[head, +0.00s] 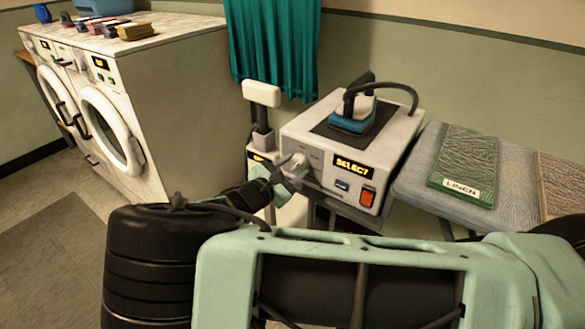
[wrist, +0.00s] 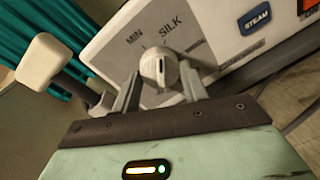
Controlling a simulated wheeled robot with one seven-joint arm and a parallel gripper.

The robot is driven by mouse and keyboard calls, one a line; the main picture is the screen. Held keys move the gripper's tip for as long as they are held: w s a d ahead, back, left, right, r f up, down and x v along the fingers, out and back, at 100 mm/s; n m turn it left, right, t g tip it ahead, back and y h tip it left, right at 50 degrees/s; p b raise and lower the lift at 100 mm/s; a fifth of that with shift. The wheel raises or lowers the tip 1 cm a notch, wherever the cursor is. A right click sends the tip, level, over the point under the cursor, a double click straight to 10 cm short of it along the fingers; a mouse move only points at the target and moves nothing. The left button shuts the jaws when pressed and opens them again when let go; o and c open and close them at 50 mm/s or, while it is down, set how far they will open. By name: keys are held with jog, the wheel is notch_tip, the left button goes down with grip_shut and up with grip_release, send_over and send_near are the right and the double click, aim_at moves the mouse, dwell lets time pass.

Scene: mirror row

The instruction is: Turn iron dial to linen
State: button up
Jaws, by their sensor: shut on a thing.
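The iron station (head: 318,150) is a pale box with a display reading SELECT, a blue STEAM button (head: 342,184) and a red switch (head: 368,195). Its dial (wrist: 158,68) is a light grey knob with a dark pointer mark, on the front panel. The labels MIN and SILK show above it in the wrist view; no LINEN label on the dial shows there. My gripper (head: 284,178) is at the panel's left, its two fingers on either side of the dial and shut on it. The iron (head: 352,115), blue and grey, rests on top of the station.
A folded green cloth with a LINEN tag (head: 462,187) lies on the grey ironing board (head: 425,165) at right. A white-headed post (head: 262,94) stands close left of the station. White washing machines (head: 110,120) and a teal curtain (head: 272,45) are behind.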

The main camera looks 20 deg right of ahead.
jog(key=m, duration=0.3)
jog(key=shift+m, duration=0.3)
jog(key=m, duration=0.3)
jog(key=shift+t+y+b, duration=0.3)
jog(key=shift+y+b, duration=0.05)
jog(key=shift+y, duration=0.05)
jog(key=m+b, duration=0.2)
jog(key=m, duration=0.4)
jog(key=shift+s, duration=0.1)
jog(key=m+t+b, duration=0.1)
jog(key=m+b, duration=0.3)
jog(key=m, duration=0.1)
jog(key=shift+y, duration=0.3)
jog(key=shift+s+d+r+m+b, duration=0.1)
jog(key=shift+r+m+b, duration=0.05)
jog(key=shift+m+b, duration=1.45)
jog(key=shift+m+t, duration=0.3)
jog(key=shift+m, duration=0.1)
jog(key=o, duration=1)
jog(key=shift+r, duration=0.1)
